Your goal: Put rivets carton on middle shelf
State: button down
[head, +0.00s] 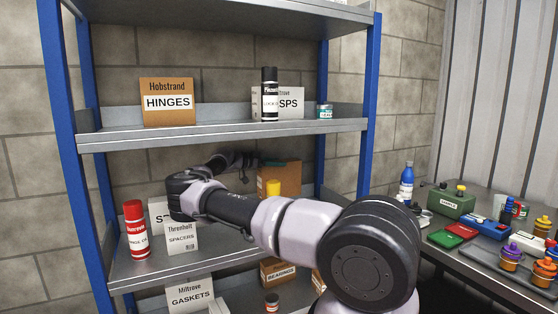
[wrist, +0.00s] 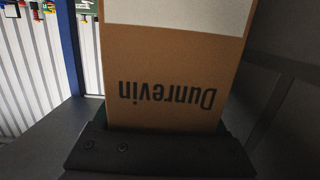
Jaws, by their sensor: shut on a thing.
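A brown carton (wrist: 165,85) fills the middle of the wrist view. It bears the upside-down word "Dunrevin" and part of a white label; the word rivets is not visible. My gripper (wrist: 162,132) is shut on this carton. In the head view the brown carton (head: 284,178) stands upright at the right of the shelf (head: 220,245) below the hinges level, partly hidden by my arm. My gripper (head: 274,162) is at its upper part. I cannot tell whether the carton touches the shelf.
On the same shelf are a red spray can (head: 136,232), a white spacers box (head: 182,238) and a yellow-topped item (head: 273,188). The shelf above holds a hinges carton (head: 167,102) and a black can (head: 269,95). A blue upright (head: 368,110) and a cluttered bench (head: 490,262) are at right.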

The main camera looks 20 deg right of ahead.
aim_at(275, 175)
jog(key=f, duration=0.2)
jog(key=shift+a+f, duration=0.25)
jog(key=shift+f, duration=0.15)
jog(key=shift+w+f, duration=0.1)
jog(key=shift+f, duration=1.35)
jog(key=shift+c, duration=0.2)
grip_release()
jog(key=shift+o, duration=0.2)
jog(key=shift+f, duration=0.15)
